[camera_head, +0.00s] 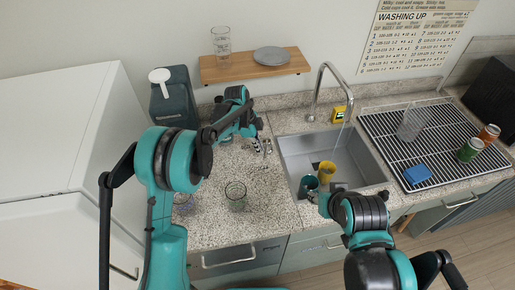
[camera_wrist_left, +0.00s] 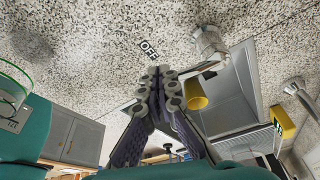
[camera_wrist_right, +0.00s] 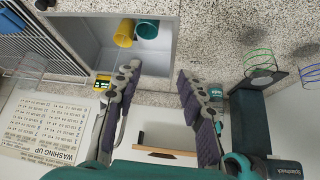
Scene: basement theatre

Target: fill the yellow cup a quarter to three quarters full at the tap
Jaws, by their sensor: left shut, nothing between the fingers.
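The yellow cup (camera_head: 326,170) is in the steel sink (camera_head: 362,160), close beside a teal cup (camera_head: 308,184). The yellow cup also shows in the right wrist view (camera_wrist_right: 124,33); its fill level cannot be read. The tap (camera_head: 318,88) arches over the sink from behind; a faint pale streak shows below its spout. My left gripper (camera_head: 258,128) is shut and empty above the counter left of the sink, near the metal tap handle (camera_wrist_left: 210,42) and an OFF label (camera_wrist_left: 148,48). My right gripper (camera_wrist_right: 158,76) is open and empty near the sink's front edge.
Green-ringed (camera_head: 236,194) and blue-ringed (camera_head: 183,201) glasses stand on the left counter. A wooden shelf (camera_head: 230,70) and a dark teal machine (camera_head: 173,98) are behind.

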